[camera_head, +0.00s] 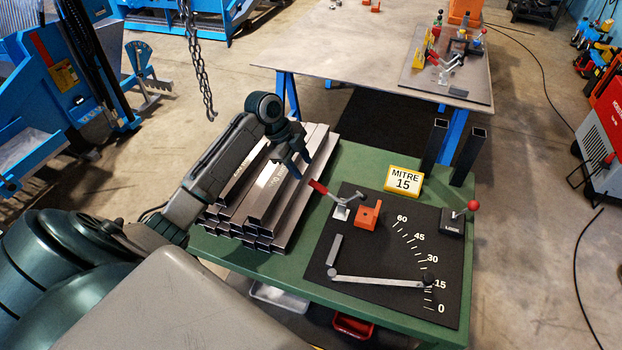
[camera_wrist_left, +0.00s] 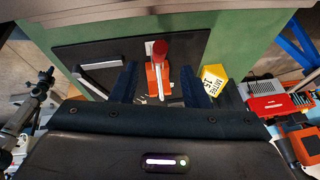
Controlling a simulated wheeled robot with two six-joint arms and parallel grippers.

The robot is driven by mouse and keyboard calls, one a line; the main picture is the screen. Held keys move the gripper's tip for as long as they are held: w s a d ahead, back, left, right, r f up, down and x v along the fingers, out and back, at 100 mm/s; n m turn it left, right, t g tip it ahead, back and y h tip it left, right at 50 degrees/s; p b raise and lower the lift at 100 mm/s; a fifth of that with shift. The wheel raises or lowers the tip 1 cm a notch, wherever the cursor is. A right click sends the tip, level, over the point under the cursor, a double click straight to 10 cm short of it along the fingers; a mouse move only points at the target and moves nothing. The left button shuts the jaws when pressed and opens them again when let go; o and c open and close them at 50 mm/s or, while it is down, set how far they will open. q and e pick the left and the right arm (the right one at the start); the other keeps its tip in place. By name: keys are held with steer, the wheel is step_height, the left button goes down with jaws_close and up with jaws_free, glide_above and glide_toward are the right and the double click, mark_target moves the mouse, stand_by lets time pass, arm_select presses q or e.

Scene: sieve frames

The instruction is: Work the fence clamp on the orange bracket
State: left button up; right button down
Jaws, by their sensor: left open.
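The fence clamp (camera_head: 342,209) is a silver toggle clamp with a red handle (camera_head: 318,187) that points up and to the left. It stands on the black board beside the orange bracket (camera_head: 368,215). My left gripper (camera_head: 296,166) is open and empty, above the steel tubes and to the left of the handle. In the left wrist view, the red handle (camera_wrist_left: 160,48) and the orange bracket (camera_wrist_left: 153,82) appear between my spread fingers (camera_wrist_left: 158,80). The clamp's metal parts are mostly hidden there.
Stacked steel tubes (camera_head: 270,190) lie left of the black board (camera_head: 370,255). A swing arm (camera_head: 380,279) points near 15. A yellow MITRE 15 sign (camera_head: 404,180) and a red-knobbed lock (camera_head: 453,221) stand behind and right. Two dark posts rise at the back corner.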

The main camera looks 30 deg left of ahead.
mark_target(310, 180)
arm_select(q)
steer(key=p+x, duration=0.2)
steer(key=x, duration=0.5)
steer(key=shift+f, duration=0.15)
steer(key=shift+w+d+f, duration=0.15)
steer(key=shift+d+f, duration=0.15)
steer(key=shift+f, duration=0.25)
jaws_close()
